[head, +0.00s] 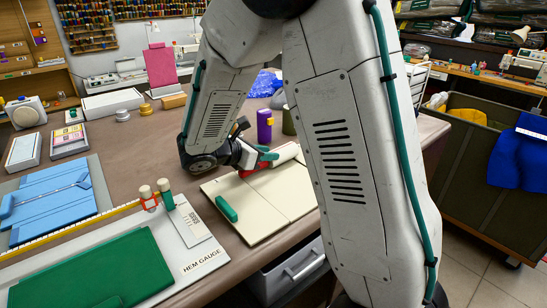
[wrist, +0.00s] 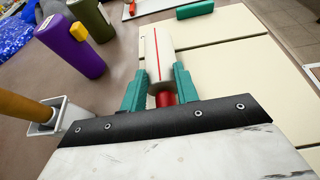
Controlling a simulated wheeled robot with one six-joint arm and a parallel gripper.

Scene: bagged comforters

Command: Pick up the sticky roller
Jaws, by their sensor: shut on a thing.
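The sticky roller (wrist: 155,48) is a white roll with a red line along it and a red part (wrist: 164,98) at its near end. In the wrist view it lies between the two green fingers of my gripper (wrist: 160,85), which is shut on it. In the head view the white roll (head: 285,154) sticks out to the right of my gripper (head: 262,160), at the back of a cream folding board (head: 267,209). My arm hides part of that area. I cannot tell whether the roller touches the board.
A green block (head: 227,208) lies on the board. A hem gauge board with a green cloth (head: 95,271) is at front left, folded blue clothing (head: 48,200) behind it.

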